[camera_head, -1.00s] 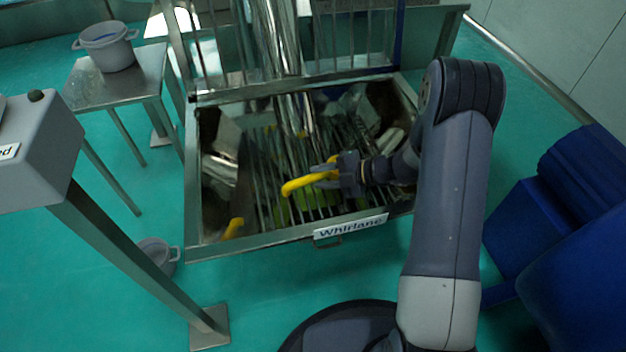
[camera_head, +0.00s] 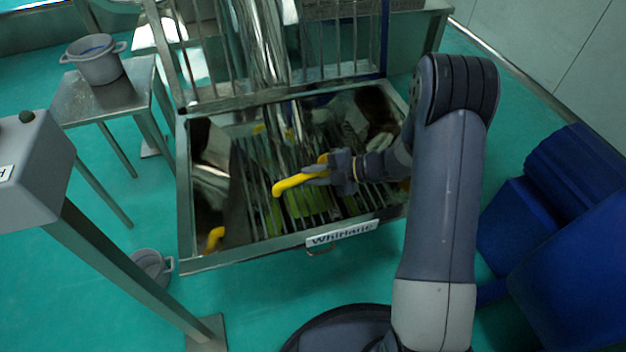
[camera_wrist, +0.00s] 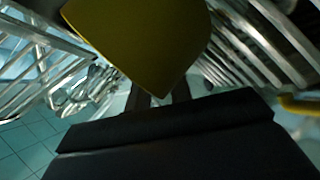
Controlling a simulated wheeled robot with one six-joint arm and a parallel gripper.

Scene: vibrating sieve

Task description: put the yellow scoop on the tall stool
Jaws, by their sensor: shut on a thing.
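My gripper (camera_head: 332,170) is shut on the yellow scoop (camera_head: 290,184) above the grated tray of the sieve in the head view. The scoop's yellow end sticks out to the left of the fingers. In the wrist view the scoop (camera_wrist: 142,40) fills the upper middle as a broad yellow shape, and it hides part of the fingers. A metal stool (camera_head: 130,90) stands at the upper left with a grey pot (camera_head: 97,66) on it. I cannot tell if it is the tall one.
The sieve tray (camera_head: 225,262) has raised metal walls and upright bars (camera_head: 340,50) behind it. A grey control box (camera_head: 30,165) on a slanted post stands at left. A grey pot (camera_head: 150,266) is on the floor. Blue bins (camera_head: 560,230) stand at right.

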